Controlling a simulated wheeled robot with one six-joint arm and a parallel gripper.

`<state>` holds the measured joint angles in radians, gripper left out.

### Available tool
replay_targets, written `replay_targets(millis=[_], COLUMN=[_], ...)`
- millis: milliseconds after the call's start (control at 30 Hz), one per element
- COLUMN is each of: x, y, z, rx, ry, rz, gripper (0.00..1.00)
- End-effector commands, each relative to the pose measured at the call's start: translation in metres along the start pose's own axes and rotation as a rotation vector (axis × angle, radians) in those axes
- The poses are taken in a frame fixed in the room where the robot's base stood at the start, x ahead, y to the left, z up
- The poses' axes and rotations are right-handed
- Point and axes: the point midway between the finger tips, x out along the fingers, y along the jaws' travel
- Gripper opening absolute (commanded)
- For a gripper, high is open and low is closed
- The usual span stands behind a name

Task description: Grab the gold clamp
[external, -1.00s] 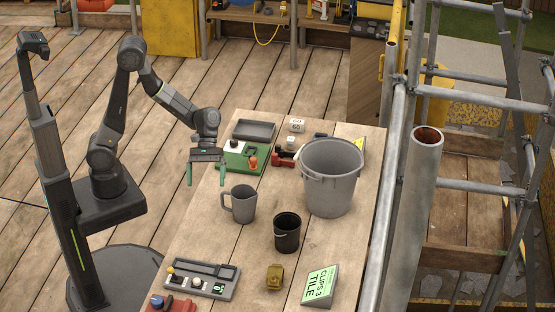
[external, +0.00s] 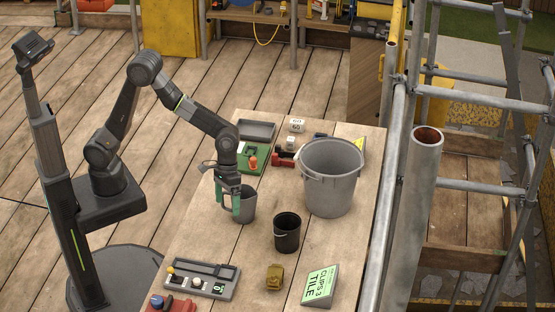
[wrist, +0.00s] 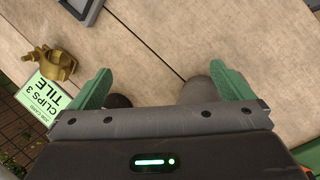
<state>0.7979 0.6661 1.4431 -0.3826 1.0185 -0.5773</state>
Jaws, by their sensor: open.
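The gold clamp (external: 274,277) lies on the wooden table near its front edge, just left of the green-and-white tile clips card. In the wrist view the gold clamp (wrist: 58,65) shows at the upper left, beyond the left fingertip and apart from it. My gripper (external: 229,213) points down over the grey mug, with its green fingers apart. In the wrist view my gripper (wrist: 165,88) is open, with bare table between the fingertips. It holds nothing that I can see.
A grey mug (external: 249,204) stands under my gripper, with a black bucket (external: 287,234) to its right. A large grey bucket (external: 332,180) stands behind. The tile clips card (external: 319,287) is right of the clamp.

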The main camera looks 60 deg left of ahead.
Motion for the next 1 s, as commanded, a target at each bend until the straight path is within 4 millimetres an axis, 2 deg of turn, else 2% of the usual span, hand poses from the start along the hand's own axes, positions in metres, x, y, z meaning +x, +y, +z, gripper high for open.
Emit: replay_targets(millis=[33, 200, 300, 400, 500, 633, 1000], x=[0.004, 0.015, 0.017, 0.017, 0.015, 0.02, 0.072], y=[0.029, 0.119, 0.167, 0.203, 0.224, 0.233, 0.24], z=[0.004, 0.015, 0.028, 0.041, 0.049, 0.05, 0.016], rx=[0.114, 0.465, 0.626, 0.74, 0.804, 0.831, 0.829], ry=[0.058, 0.284, 0.403, 0.495, 0.551, 0.576, 0.574], rz=[-0.027, -0.093, -0.111, -0.117, -0.118, -0.121, -0.121], gripper=[1.0, 1.0, 1.0, 1.0, 1.0, 1.0, 1.0])
